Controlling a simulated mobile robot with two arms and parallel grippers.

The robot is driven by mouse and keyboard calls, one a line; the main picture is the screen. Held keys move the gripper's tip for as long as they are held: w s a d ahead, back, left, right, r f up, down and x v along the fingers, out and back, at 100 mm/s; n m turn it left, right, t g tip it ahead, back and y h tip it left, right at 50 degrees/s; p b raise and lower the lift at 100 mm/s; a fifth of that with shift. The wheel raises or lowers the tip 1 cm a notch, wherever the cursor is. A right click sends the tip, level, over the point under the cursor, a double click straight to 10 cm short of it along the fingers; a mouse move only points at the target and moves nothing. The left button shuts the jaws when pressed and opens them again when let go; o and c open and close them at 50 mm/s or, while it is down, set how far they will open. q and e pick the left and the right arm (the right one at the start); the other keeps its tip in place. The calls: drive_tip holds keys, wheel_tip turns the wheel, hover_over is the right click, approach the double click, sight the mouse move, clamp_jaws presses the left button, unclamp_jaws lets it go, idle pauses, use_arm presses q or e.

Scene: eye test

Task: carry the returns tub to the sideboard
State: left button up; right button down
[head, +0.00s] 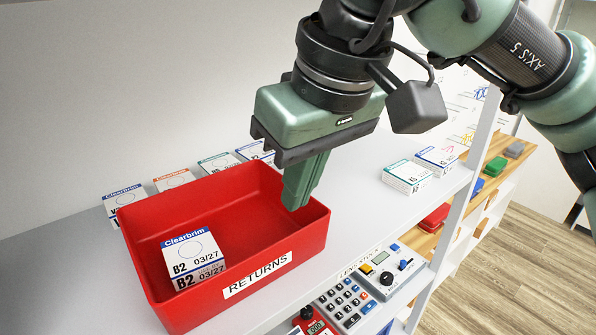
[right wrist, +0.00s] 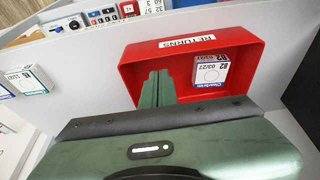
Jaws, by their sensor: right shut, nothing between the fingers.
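The returns tub (head: 200,308) is red, open-topped and labelled RETURNS. It stands on a white shelf (head: 362,212), with a Clearbrim B2 box (head: 192,250) inside. My right gripper (head: 294,206) is shut and empty, its fingers pointing down over the right end of the tub. I cannot tell whether they touch the tub. In the right wrist view the shut fingers (right wrist: 157,86) overlap one side of the tub (right wrist: 146,56), and the box (right wrist: 211,70) shows inside. My left gripper is not in view. No sideboard can be clearly identified.
Several small lens boxes (head: 172,179) lie behind the tub. More boxes (head: 407,176) lie to the right. A keypad panel (head: 352,298) is in front of the tub. A wooden surface (head: 468,198) with coloured items lies beyond a white upright (head: 470,182).

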drive_tip(key=p, duration=0.1)
hover_over(289, 268)
drive_tip(key=w, duration=0.1)
wheel_tip(289, 268, down, 6)
drive_tip(key=shift+r, duration=0.15)
drive_tip(key=shift+f, duration=0.25)
